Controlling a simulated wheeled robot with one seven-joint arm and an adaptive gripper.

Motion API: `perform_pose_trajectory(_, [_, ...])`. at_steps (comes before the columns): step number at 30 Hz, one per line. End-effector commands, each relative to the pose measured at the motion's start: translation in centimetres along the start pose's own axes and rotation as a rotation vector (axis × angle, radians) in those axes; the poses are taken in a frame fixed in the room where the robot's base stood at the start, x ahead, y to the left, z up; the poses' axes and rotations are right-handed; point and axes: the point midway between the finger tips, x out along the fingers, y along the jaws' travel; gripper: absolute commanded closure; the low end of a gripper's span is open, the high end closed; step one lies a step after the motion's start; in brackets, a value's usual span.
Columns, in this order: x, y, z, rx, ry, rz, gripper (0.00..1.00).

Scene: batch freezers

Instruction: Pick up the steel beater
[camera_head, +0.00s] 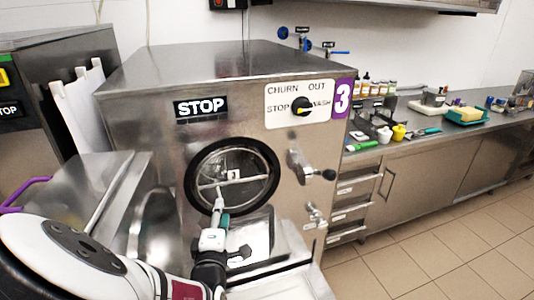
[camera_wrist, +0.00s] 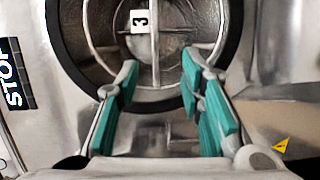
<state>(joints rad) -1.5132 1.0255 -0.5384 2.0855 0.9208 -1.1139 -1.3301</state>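The steel beater (camera_head: 235,174) sits inside the round black-rimmed opening of the steel freezer marked 3. In the wrist view, its upright bar (camera_wrist: 155,45) and curved wire show inside the drum, with a white tag reading 3 beside the bar. My gripper (camera_head: 222,197) is in front of the lower part of the opening, pointing in toward the beater. In the wrist view my gripper (camera_wrist: 158,82) has its two teal-padded fingers apart, with nothing held between them. The bar lies beyond and between the fingertips. Whether a finger touches the beater, I cannot tell.
The black rim (camera_wrist: 228,50) rings the opening closely around my fingers. A handle (camera_head: 308,168) juts out at the right of it, with a tap (camera_head: 314,215) below. A counter (camera_head: 440,118) with bottles, cups and tools runs along the right. The tiled floor there is clear.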

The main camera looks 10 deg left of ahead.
Motion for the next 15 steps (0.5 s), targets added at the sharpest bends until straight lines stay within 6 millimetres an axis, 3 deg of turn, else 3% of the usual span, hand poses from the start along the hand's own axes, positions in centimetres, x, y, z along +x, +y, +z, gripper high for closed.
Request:
perform_pose_trajectory(5, [0.5, -0.1, -0.6, -0.031, 0.014, 0.033, 0.65])
perform_pose_trajectory(15, [5.4, -0.2, -0.6, -0.027, 0.013, 0.031, 0.65])
